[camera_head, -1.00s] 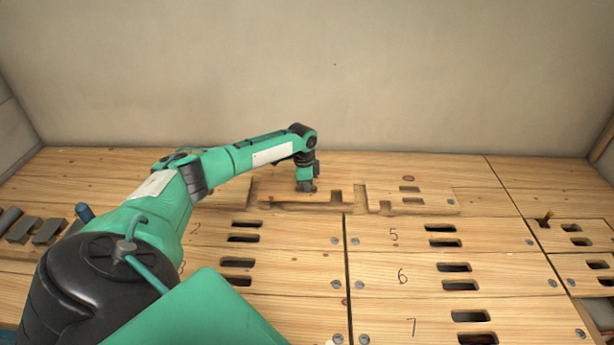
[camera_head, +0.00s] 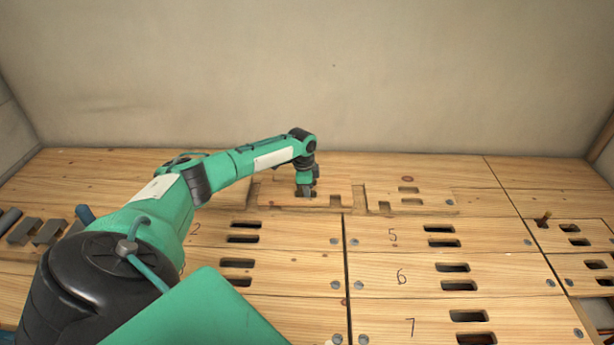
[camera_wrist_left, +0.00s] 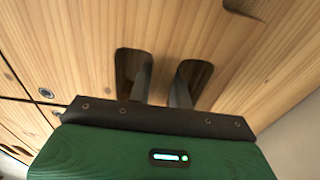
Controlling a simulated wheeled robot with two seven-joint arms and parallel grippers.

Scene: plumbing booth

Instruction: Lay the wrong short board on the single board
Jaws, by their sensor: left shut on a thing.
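My left gripper (camera_head: 306,191) is low over the back row of boards in the head view. It is shut on a short wooden board (camera_head: 328,190), with a notch in its front edge. In the left wrist view, my left gripper's fingers (camera_wrist_left: 164,88) reach into two slots of this board (camera_wrist_left: 95,45) and hold the strip between them. The held board looks nearly flat against the boards below; whether it fully rests on them I cannot tell. Another board with two slots and notched edges (camera_head: 432,193) lies to its right. Which board is the single one is not marked. My right gripper is out of view.
Boards numbered 5 (camera_head: 375,235), 6 (camera_head: 375,275) and 7 (camera_head: 385,322) lie in front, with slots and screws. Several grey blocks (camera_head: 47,232) lie at the left edge. A plain wall is behind.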

